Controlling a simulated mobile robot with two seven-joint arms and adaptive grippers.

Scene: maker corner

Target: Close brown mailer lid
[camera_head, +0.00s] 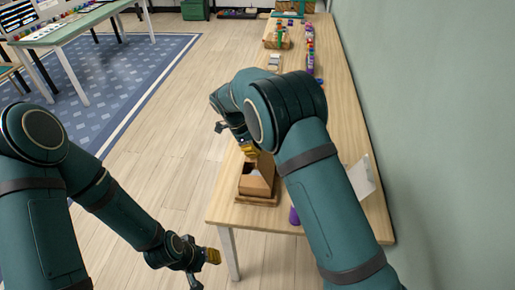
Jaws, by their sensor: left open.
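The brown mailer (254,187) sits on a wooden base near the front left of the long table. Its lid (266,166) is raised on the far right side, partly hidden behind my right arm. Something pale shows inside the box. My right gripper (236,140) is above and just behind the mailer, with a yellow pad close over the lid's upper edge; contact cannot be made out. My arm hides part of this gripper, so its opening is unclear. My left gripper (203,270) is open and empty, low beside the table's front left leg.
The long wooden table (343,130) runs along the green wall. A purple item (294,216) and a white panel (361,178) are near my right arm. Several small items stand farther back. The floor left of the table is clear, with a blue rug beyond.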

